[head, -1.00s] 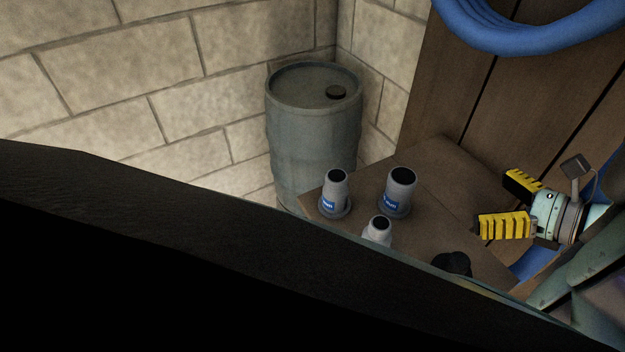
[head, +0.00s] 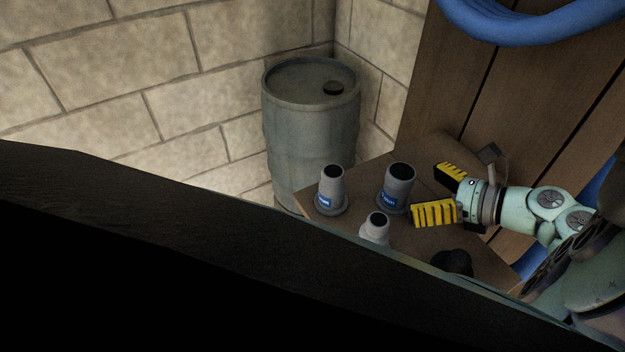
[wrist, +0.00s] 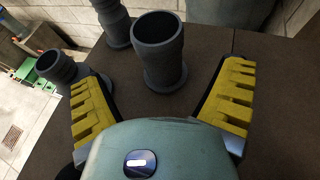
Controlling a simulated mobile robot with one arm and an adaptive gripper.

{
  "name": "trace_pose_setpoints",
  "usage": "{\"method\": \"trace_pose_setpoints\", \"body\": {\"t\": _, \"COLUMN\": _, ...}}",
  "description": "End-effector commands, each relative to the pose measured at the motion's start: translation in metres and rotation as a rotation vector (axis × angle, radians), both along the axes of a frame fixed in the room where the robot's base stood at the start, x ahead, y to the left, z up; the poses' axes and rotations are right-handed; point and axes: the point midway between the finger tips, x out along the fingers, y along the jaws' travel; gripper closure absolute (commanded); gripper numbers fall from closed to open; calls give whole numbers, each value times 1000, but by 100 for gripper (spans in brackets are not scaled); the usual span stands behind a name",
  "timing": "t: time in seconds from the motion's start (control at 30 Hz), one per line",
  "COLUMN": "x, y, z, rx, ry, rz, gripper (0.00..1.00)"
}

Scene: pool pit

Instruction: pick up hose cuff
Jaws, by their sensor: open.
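Three grey, open-topped hose cuffs stand upright on a brown wooden surface. In the head view, one with a blue label (head: 398,190) is nearest my gripper (head: 428,192), another labelled one (head: 331,192) is left of it, and a smaller, paler one (head: 375,232) is in front. My gripper's yellow fingers are open and empty, just right of the nearest cuff. In the wrist view, that cuff (wrist: 158,60) stands ahead between the spread fingers (wrist: 160,75), apart from both. The other two cuffs (wrist: 114,22) (wrist: 58,68) are to its left. No label shows in the wrist view.
A dark round object (head: 452,262) sits near the surface's front edge. A grey barrel (head: 312,135) stands behind the wooden surface (head: 440,160), by the stone wall (head: 170,80). A blue hose (head: 530,25) hangs against upright planks at the right. A dark shape blocks the lower left.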

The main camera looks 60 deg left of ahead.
Motion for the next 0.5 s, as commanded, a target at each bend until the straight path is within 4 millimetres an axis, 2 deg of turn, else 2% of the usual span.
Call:
{"method": "trace_pose_setpoints", "body": {"t": 0.17, "x": -4, "y": 9, "z": -2, "rx": 0, "ry": 0, "rz": 9, "gripper": 7}}
{"method": "trace_pose_setpoints", "body": {"t": 0.5, "x": -14, "y": 43, "z": -15, "rx": 0, "ry": 1, "rz": 8, "gripper": 7}}
